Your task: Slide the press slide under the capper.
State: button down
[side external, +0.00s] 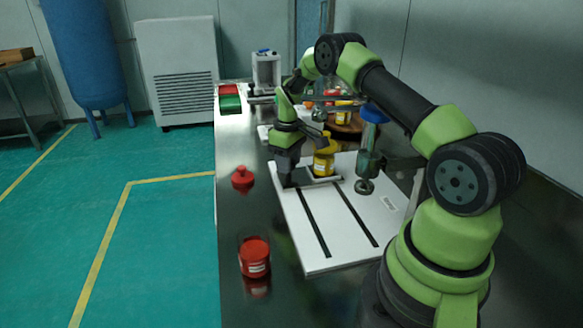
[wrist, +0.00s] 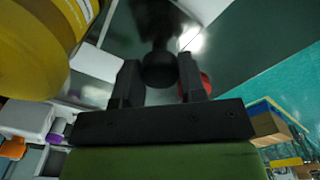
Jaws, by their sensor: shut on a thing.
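The press slide (side external: 328,180) is a dark, low plate at the far end of a white board (side external: 345,235) with two black slots. A yellow jar (side external: 324,161) stands upright on it and fills the upper left of the wrist view (wrist: 40,45). My gripper (side external: 287,181) points down at the slide's left end. In the wrist view its fingers (wrist: 158,78) are shut on a dark round knob (wrist: 160,67), seemingly the slide's handle. The capper (side external: 368,163), with a blue top and round metal head, stands right of the jar and nearer the camera, not above it.
A red jar (side external: 254,257) and a red knobbed piece (side external: 243,180) sit on the dark bench left of the board. Red and green boxes (side external: 229,99) and a white device (side external: 266,72) stand farther back. The board's near part is clear.

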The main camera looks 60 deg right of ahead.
jog(key=shift+w+d, duration=0.2)
jog(key=shift+w, duration=0.05)
jog(key=c, duration=0.7)
grip_release()
notch_tip(320, 180, up, 10)
